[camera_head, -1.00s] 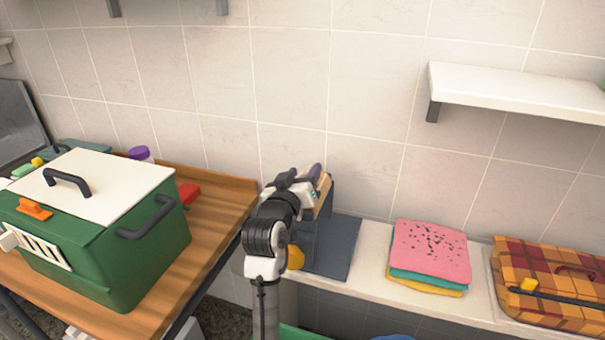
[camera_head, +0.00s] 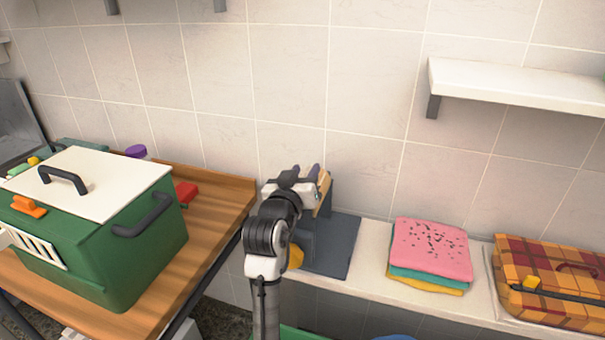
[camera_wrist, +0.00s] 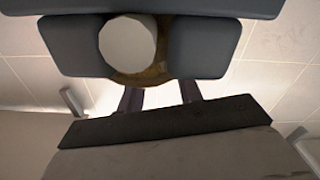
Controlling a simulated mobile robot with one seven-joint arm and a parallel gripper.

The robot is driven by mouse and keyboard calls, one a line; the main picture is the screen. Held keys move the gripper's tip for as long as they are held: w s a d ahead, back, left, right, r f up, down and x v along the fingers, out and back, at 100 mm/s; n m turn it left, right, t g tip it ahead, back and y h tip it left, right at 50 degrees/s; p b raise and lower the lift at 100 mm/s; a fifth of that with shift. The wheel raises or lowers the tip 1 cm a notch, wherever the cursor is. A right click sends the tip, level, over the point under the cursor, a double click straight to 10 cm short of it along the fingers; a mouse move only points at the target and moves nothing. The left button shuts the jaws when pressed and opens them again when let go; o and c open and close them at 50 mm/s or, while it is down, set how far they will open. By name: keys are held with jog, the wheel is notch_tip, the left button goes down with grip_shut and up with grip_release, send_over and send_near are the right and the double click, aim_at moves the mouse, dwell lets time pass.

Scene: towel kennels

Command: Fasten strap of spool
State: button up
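My gripper (camera_head: 308,186) is over the grey stand by the wall in the head view, and my wrist hides much of what is there. In the wrist view its two dark finger pads (camera_wrist: 142,45) are apart. A round piece with a white face and brown rim (camera_wrist: 128,45), possibly the spool, fills the gap between them. I cannot tell whether the pads press on it. A tan wooden piece (camera_head: 324,195) shows beside the gripper in the head view. Two dark purple strips (camera_wrist: 131,99), possibly the strap, run down to a black bar (camera_wrist: 180,118) in the wrist view.
The grey stand has a flat dark base (camera_head: 340,250) on the white ledge (camera_head: 373,262). Folded towels (camera_head: 430,250) and a plaid case (camera_head: 550,280) lie to the right. A green kennel (camera_head: 120,245) stands on the wooden table (camera_head: 222,205) at left. A white shelf (camera_head: 520,88) juts out above.

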jog(key=shift+o, duration=1.2)
jog(key=b+v, duration=0.3)
jog(key=v, duration=1.1)
jog(key=shift+b, duration=0.35)
jog(key=shift+w+r, duration=0.1)
